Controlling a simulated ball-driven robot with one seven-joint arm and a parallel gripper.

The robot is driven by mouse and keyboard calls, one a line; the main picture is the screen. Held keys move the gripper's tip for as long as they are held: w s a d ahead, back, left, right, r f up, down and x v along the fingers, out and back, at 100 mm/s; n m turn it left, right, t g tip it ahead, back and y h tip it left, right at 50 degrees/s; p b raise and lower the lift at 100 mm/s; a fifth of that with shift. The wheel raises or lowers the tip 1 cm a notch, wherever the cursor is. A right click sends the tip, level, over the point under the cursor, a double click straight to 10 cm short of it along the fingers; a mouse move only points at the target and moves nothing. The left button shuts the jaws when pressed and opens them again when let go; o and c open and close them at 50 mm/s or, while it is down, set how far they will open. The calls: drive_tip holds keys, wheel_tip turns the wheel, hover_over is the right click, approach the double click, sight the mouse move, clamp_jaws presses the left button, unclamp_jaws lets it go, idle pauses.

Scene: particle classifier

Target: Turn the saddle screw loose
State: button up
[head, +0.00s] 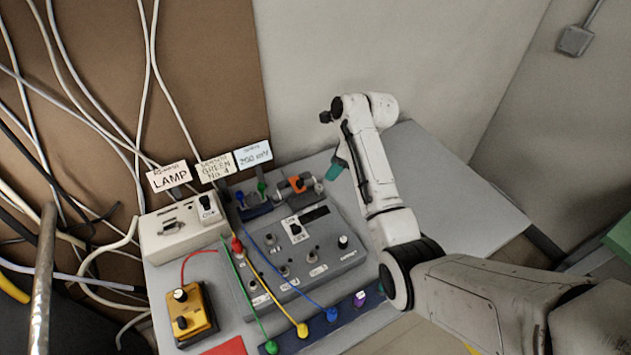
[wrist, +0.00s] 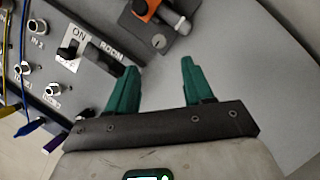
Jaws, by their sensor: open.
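A small dark fixture (head: 283,192) with an orange clamp-like piece (head: 297,184) stands at the back of the table. I cannot tell for sure which part is the saddle screw. My gripper (wrist: 157,80) is open, its two green fingers apart with nothing between them. The fingertips point toward the plate, short of the silver head. In the head view my gripper (head: 337,168) is just right of the fixture, mostly hidden by my arm.
A grey control box (head: 290,258) with switches and knobs lies left of my arm. A white lamp box (head: 180,230), a yellow box (head: 190,315) and several coloured cables crowd the left and front. The table (head: 450,185) is bare on the right.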

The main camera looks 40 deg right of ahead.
sight(320, 186)
drive_tip(key=x, duration=0.9)
drive_tip(key=shift+w+a+f, duration=0.1)
drive_tip(key=shift+f, duration=0.1)
drive_tip(key=shift+c, duration=0.4)
clamp_jaws()
